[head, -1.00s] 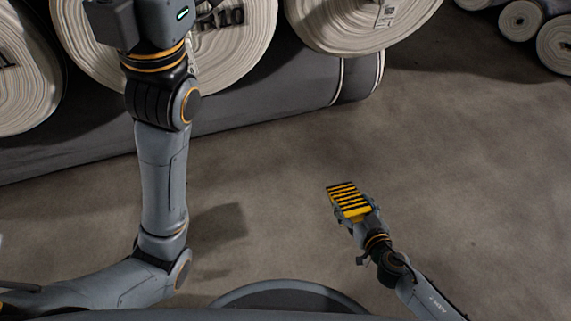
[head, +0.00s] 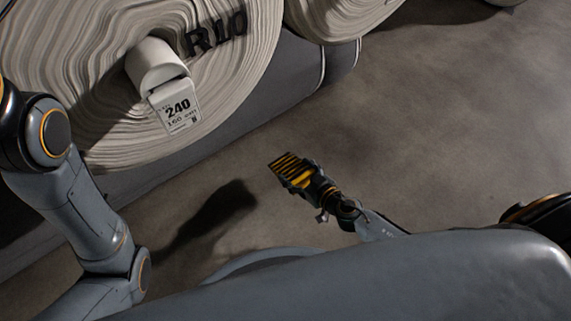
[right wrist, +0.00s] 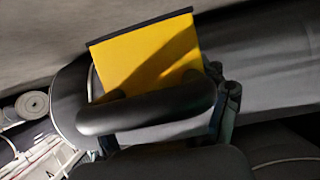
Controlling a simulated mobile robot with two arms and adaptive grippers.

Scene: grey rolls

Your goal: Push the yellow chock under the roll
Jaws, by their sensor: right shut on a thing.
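The yellow chock (head: 284,165), with black stripes on its top, is at the front of my right gripper (head: 308,184), which is shut on it. In the head view, bare floor lies between it and the dark grey roll (head: 295,72); they are apart. In the right wrist view the yellow face of the chock (right wrist: 140,55) fills the upper middle, with a dark rounded bar across its lower part. A finger of the right gripper (right wrist: 228,105) shows beside it. My left arm comes in at the left edge; its gripper is out of the picture.
A big pale roll (head: 110,120) marked R10, with a white 240 tag (head: 178,106) on its core, rests above the dark roll. Another pale roll (head: 340,15) is at the top. Open concrete floor (head: 440,120) spreads to the right.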

